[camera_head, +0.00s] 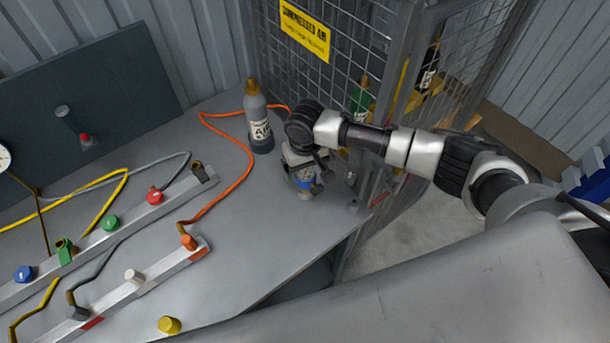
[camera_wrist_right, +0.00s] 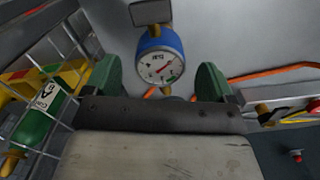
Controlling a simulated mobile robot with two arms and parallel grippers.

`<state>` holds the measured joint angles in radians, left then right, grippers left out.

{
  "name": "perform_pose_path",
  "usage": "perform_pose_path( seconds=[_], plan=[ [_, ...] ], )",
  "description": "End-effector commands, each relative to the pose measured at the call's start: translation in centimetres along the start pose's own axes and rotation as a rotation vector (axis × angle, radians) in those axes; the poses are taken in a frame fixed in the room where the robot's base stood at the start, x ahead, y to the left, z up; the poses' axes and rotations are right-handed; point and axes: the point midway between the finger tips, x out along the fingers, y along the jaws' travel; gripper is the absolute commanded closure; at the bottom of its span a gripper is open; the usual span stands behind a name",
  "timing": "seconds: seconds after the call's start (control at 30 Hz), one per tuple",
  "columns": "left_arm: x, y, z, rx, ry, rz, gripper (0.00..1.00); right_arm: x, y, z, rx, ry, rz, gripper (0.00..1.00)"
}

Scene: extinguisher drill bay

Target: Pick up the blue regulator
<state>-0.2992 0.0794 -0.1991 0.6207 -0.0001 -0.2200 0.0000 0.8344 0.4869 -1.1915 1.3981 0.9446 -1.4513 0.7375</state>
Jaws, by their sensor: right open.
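The blue regulator (camera_head: 304,176), with a round white gauge face, stands on the grey bench near its right end. In the right wrist view the blue regulator (camera_wrist_right: 160,42) shows ahead of the fingers, its gauge face towards the camera. My right gripper (camera_head: 312,158) is above and close against it in the head view, partly hiding it. In the right wrist view the two green fingertips of my right gripper (camera_wrist_right: 161,74) are spread wide, with the lower part of the gauge between them. I cannot tell whether they touch it. My left gripper is not in view.
A grey air bottle (camera_head: 258,122) with an orange hose (camera_head: 237,180) stands left of the regulator. A wire cage (camera_head: 320,65) with a green cylinder (camera_head: 360,97) rises behind. Two manifold bars (camera_head: 140,210) with coloured fittings lie at left. The bench's front edge is close by.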

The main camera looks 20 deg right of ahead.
Motion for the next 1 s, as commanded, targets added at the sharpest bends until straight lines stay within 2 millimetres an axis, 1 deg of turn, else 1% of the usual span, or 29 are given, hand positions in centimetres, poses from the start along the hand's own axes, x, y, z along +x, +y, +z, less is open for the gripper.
perform_pose_path(
  seconds=[0.03, 0.1, 0.23, 0.33, 0.53, 0.8, 0.9, 1.0],
  plan=[
    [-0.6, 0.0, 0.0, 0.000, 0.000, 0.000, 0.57, 0.6, 0.0, 0.0, 0.002, -0.003, 0.002, 0.15],
    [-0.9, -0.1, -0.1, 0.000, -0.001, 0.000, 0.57, 1.6, 0.1, -0.1, 0.002, -0.003, 0.002, 0.15],
    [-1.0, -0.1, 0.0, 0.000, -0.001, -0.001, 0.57, 3.3, 0.0, -0.1, 0.000, -0.001, 0.000, 0.15],
    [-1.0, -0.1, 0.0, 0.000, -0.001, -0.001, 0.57, 3.9, 0.1, -0.2, 0.000, 0.000, 0.001, 0.15],
    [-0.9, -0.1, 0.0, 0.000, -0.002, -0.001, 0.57, 3.9, 0.0, -0.1, 0.000, 0.000, 0.000, 0.15],
    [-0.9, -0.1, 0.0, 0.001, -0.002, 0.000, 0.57, 3.9, 0.0, -0.1, 0.000, 0.000, 0.000, 0.56],
    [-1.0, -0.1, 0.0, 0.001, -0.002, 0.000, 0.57, 3.8, 0.0, -0.2, 0.000, 0.002, -0.001, 0.69],
    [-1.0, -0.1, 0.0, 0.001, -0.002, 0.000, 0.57, 3.8, 0.0, -0.2, 0.000, 0.002, -0.001, 0.69]
  ],
)
